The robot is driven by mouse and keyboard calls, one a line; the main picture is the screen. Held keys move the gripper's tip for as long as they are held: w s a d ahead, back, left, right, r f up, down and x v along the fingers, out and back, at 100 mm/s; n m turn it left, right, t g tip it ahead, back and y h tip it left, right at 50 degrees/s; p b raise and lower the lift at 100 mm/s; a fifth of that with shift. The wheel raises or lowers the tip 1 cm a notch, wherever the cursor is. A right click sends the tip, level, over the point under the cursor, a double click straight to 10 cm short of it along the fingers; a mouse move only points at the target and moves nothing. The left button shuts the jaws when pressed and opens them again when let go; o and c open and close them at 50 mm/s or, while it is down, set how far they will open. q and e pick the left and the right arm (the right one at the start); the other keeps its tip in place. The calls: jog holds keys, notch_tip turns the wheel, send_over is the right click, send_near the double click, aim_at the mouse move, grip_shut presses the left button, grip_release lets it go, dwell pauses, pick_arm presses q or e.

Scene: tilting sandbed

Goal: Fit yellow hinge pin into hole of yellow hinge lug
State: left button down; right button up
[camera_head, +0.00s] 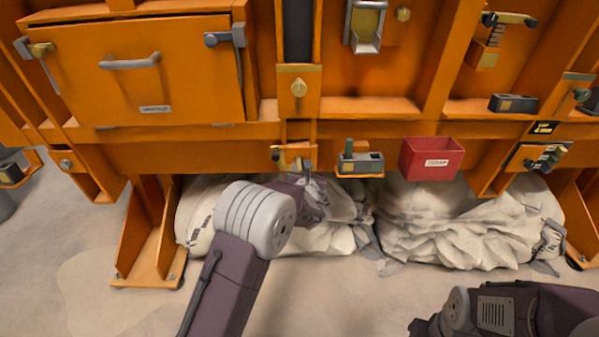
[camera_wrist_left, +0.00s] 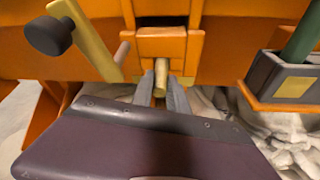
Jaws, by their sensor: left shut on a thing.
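My left gripper (camera_wrist_left: 161,88) is shut on the yellow hinge pin (camera_wrist_left: 160,72), which sits between its two grey fingers. The pin's far end is close to an orange bracket (camera_wrist_left: 170,46) on the frame, probably the hinge lug; I cannot tell whether they touch. No hole is clearly visible. In the head view my left gripper (camera_head: 303,180) is low at the middle of the orange frame, just below small yellow parts (camera_head: 290,153), and my wrist partly hides it. My right arm shows at the lower right, but its gripper is not in view.
A yellow bar with a black knob (camera_wrist_left: 50,36) stands close left of the pin. A grey holder (camera_head: 361,163) with a green peg is to the right, then a red bin (camera_head: 431,158). Pale sacks (camera_head: 455,222) lie under the orange frame (camera_head: 220,131).

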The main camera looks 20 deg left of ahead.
pick_arm(q)
jog(key=shift+w+a+r, duration=0.1)
jog(key=shift+w+r, duration=0.15)
jog(key=shift+w, duration=0.2)
jog(key=c, duration=1.2)
grip_release()
jog(key=shift+f, duration=0.1)
jog(key=shift+o, duration=0.2)
jog(key=o, duration=0.4)
jog(key=shift+w, duration=0.1)
